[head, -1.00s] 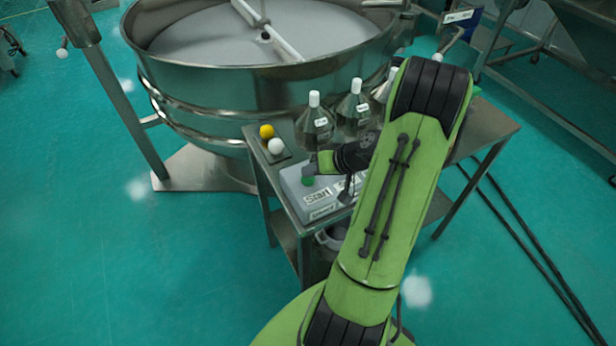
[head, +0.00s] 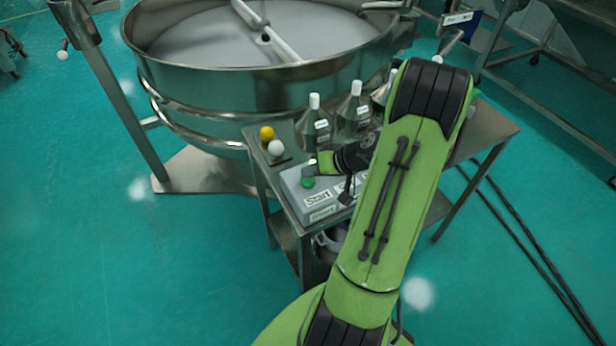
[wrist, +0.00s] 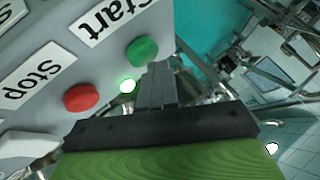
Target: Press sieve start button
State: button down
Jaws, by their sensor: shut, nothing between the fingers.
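A grey control box (head: 295,192) stands on the near left corner of the metal table. Its round green button (head: 307,182) sits above the "Start" label (head: 317,199). In the wrist view the green button (wrist: 142,50) is beside the "Start" label (wrist: 105,20), and a red button (wrist: 82,97) is beside the "Stop" label (wrist: 33,75). In the head view my gripper (head: 314,170) is just behind the button; contact cannot be told.
The large round steel sieve (head: 265,85) stands behind the table (head: 490,125). Clear bottles with white caps (head: 314,126) stand behind the box. Floor at left is clear.

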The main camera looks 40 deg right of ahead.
aim_at(312, 180)
jog(key=shift+r, duration=0.5)
notch_tip(312, 180, up, 5)
jog(key=p, duration=0.3)
jog(key=shift+r+p, duration=0.1)
jog(key=shift+p, duration=0.3)
